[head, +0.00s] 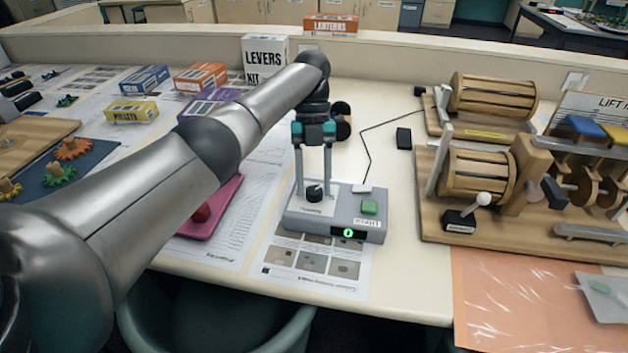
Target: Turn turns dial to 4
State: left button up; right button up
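A grey control box (339,217) sits on a printed sheet near the front edge of the table. A black dial (315,193) stands on the left part of its top. A green button (369,207) is on the right part, and a small display (348,233) on the front glows with a green digit that looks like 0. My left gripper (314,190) points down over the box, with one finger on each side of the dial. I cannot tell whether the fingers touch it. My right gripper is not in view.
A wooden drum machine with a white-knobbed lever (483,199) stands to the right. A pink tray (211,208) lies left of the box, and boxed kits, including the Levers kit (264,57), stand behind.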

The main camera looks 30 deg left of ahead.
pick_arm(q)
jog(key=shift+o, duration=1.4)
jog(key=shift+r, duration=0.1)
jog(key=v, duration=0.5)
jog(key=shift+w+r+p, duration=0.1)
jog(key=shift+r+p, duration=0.05)
jog(key=shift+p, duration=0.25)
jog(key=shift+w+a+r+b, duration=0.15)
jog(key=shift+w+r+b, duration=0.05)
jog(key=shift+r+b, duration=0.2)
jog(key=shift+w+a+r, duration=0.1)
jog(key=shift+r, duration=0.45)
